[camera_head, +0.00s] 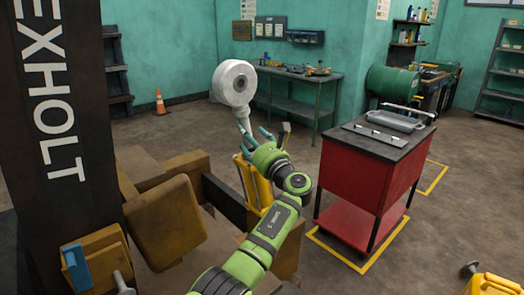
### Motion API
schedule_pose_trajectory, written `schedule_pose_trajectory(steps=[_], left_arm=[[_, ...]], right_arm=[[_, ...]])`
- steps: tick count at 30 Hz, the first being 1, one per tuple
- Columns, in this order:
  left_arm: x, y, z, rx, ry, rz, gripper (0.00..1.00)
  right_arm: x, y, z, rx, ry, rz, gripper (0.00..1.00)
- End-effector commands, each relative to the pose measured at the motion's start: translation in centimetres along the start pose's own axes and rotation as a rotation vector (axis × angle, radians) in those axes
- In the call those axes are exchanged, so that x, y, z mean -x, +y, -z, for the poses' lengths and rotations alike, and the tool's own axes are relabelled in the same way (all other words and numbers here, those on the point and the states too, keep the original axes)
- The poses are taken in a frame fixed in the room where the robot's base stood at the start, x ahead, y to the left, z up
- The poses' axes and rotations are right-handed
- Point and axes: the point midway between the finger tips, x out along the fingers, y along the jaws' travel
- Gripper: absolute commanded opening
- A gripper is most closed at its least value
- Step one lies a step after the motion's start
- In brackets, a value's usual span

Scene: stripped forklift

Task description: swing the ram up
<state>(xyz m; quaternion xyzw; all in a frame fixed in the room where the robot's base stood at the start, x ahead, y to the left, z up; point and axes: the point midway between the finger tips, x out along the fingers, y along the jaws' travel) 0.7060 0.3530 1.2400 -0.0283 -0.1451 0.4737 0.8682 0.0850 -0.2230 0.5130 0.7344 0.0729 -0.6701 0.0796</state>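The ram appears to be the upright piece with a large white round eye (235,83) on a short rod, above a yellow body (256,183). It leans slightly, with the eye at the top left. My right gripper is not in view.
A dark mast marked EXHOLT (60,110) stands at the left, beside brown and ochre forklift parts (165,222). A red cart (360,180) with a tray on top stands to the right. A green workbench (300,90) is behind. Floor is clear between bench and cart.

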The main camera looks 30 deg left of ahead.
Motion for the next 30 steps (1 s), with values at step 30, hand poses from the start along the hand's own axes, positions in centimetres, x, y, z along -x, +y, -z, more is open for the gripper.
schedule_pose_trajectory(steps=[30], left_arm=[[8.5, 0.1, -0.1, 0.002, -0.001, 0.0, 0.69]], right_arm=[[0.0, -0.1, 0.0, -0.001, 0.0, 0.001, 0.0]])
